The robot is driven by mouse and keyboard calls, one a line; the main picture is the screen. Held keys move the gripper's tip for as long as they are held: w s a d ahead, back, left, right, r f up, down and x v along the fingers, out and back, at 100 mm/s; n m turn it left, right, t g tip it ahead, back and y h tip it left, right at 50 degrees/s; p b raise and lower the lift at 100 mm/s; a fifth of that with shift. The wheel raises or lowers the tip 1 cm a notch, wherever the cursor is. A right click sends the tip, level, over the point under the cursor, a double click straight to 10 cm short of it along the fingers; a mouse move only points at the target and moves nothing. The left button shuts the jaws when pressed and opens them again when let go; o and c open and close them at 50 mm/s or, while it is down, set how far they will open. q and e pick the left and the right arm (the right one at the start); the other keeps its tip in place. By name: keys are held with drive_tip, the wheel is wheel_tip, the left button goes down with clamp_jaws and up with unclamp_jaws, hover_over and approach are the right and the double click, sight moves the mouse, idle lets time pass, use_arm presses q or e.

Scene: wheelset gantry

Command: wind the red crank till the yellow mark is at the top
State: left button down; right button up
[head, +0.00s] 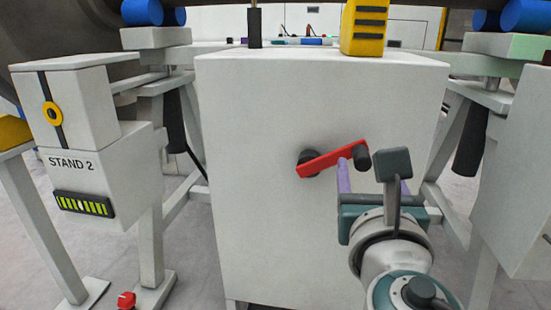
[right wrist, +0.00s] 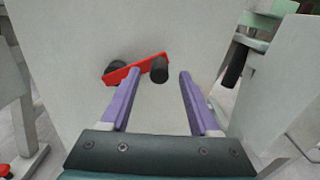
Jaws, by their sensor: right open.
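The red crank (head: 332,158) is on the front of a large pale cabinet (head: 255,230). Its arm runs from a black hub (head: 309,162) up and right to a black handle (head: 360,155). A yellow ring (head: 53,113) sits on a dark vertical strip on the STAND 2 box; I cannot tell whether it is the task's yellow mark. My right gripper (head: 373,172) is open, with purple fingers pointing at the cabinet. In the right wrist view the crank handle (right wrist: 159,70) appears between the fingertips, not gripped; the remaining depth is unclear. My left gripper is not in view.
A yellow-and-black block (head: 364,25) and a dark post (head: 255,25) stand on the cabinet top. A red button (head: 126,300) is low at left. Grey stands flank the cabinet; its front around the crank is clear.

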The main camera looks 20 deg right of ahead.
sight(364, 165)
drive_tip(key=x, duration=0.4)
drive_tip(key=shift+w+d+b, duration=0.1)
drive_tip(key=shift+w+b, duration=0.1)
drive_tip(key=shift+b, duration=0.15)
clamp_jaws()
idle(1.1)
